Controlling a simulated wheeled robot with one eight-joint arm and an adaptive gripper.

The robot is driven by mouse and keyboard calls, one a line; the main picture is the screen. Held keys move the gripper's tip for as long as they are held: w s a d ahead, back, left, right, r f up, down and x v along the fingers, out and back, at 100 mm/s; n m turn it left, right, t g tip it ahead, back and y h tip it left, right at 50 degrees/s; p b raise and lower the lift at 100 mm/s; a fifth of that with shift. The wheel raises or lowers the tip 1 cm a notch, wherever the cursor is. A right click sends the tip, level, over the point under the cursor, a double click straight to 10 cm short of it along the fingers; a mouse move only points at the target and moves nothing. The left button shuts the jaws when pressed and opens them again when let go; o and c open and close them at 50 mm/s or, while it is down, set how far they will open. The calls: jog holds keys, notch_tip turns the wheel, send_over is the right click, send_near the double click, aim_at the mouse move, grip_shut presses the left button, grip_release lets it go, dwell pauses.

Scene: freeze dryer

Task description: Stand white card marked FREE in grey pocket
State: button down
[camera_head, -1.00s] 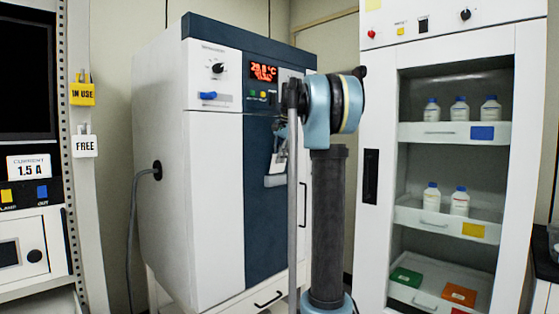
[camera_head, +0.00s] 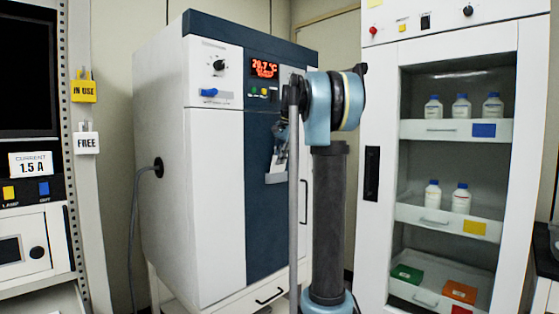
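The white card marked FREE (camera_head: 86,143) hangs upright from a small hook on the pale post at the left. A grey pocket (camera_head: 275,179) is on the dark blue door of the freeze dryer, partly hidden by my arm. My gripper (camera_head: 279,158) is small in view, just above or in front of the pocket and far from the FREE card. Its fingers are too small and too hidden by my arm to show whether they are open or shut, or hold anything.
A yellow IN USE card (camera_head: 83,90) hangs above the FREE card. The freeze dryer (camera_head: 190,200) fills the middle. A white cabinet (camera_head: 380,250) with bottles and coloured boxes stands at the right. A grey cable (camera_head: 134,220) runs down the dryer's left side.

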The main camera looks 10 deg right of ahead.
jog(key=shift+x, duration=1.25)
jog(key=c, duration=1.7)
grip_release()
jog(key=shift+o, duration=1.4)
jog(key=shift+r, duration=0.15)
jog(key=v, duration=0.6)
jog(key=shift+r, duration=0.3)
jog(key=shift+s+d, duration=0.1)
jog(key=shift+d, duration=0.05)
